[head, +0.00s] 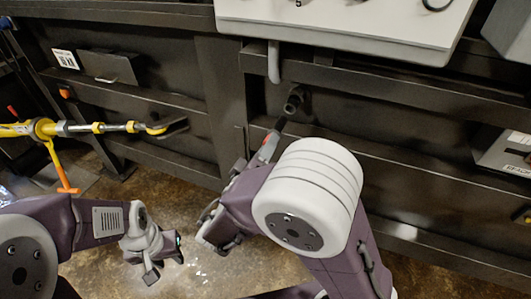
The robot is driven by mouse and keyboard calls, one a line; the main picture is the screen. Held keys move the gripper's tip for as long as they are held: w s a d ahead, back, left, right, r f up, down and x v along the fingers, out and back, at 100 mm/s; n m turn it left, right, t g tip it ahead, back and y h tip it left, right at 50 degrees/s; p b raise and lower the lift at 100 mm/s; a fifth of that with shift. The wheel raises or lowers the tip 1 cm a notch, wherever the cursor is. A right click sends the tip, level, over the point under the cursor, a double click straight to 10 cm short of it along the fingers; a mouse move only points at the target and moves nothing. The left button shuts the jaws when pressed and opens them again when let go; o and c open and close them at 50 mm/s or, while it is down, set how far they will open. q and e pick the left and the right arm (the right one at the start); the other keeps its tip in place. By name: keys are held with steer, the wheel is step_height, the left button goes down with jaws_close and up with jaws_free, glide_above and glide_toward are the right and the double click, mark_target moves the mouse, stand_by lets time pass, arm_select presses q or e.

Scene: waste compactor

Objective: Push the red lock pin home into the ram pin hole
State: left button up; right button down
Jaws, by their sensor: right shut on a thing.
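The red lock pin (267,148) shows as a short red piece just beyond my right gripper, beside the arm's white joint. My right gripper (235,185) is shut on it, low in front of the dark machine wall; the contact is partly hidden by my arm. A dark round fitting (293,101), which looks like the ram pin hole, stands out from the wall just above and right of the pin. A dark piece lies between the red part and the fitting; I cannot tell how deep anything sits. My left gripper (165,270) is open and empty above the floor.
A light grey panel (345,25) overhangs the fitting, with a grey pipe (273,62) beneath. The brown floor (190,275) is clear between my arms.

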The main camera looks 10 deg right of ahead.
mark_target(285, 118)
steer(key=shift+b+x, duration=0.35)
steer(key=shift+x, duration=1.6)
steer(key=shift+b, duration=0.45)
steer(key=shift+b, duration=0.4)
steer(key=shift+b, duration=0.45)
steer(key=shift+b+x, duration=1.85)
steer(key=shift+x, duration=2.7)
